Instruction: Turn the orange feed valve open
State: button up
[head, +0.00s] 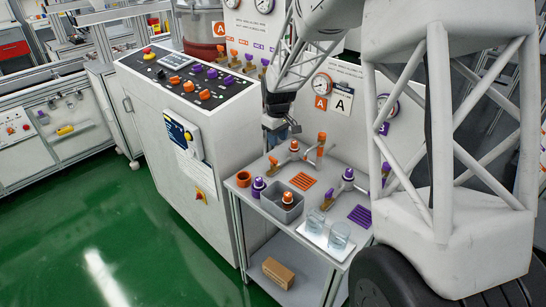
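Orange-marked valve fittings (294,147) stand at the back of the small bench, with grey pipe bodies and brass-coloured parts. Another orange-topped piece (321,138) stands just to their right. Which of these is the feed valve's handle, and how it is turned, is too small to tell. My gripper (284,131) points down at the back left of the bench, close to the left orange-marked fitting. I cannot tell whether it touches the fitting. Its fingers are small and dark, and their opening is unclear.
A purple-marked valve fitting (348,175) stands to the right. A control cabinet (160,110) borders the left.

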aim_at(273, 158)
jog(key=shift+n, duration=0.3)
jog(key=shift+w+a+f, duration=0.35)
jog(key=shift+w+f, duration=0.3)
jog(key=shift+f, duration=0.05)
jog(key=shift+w+a+f, duration=0.35)
jog(key=shift+w+f, duration=0.25)
jog(key=shift+f, duration=0.1)
jog(key=shift+f, duration=3.9)
jog(key=shift+c, duration=0.3)
grip_shut()
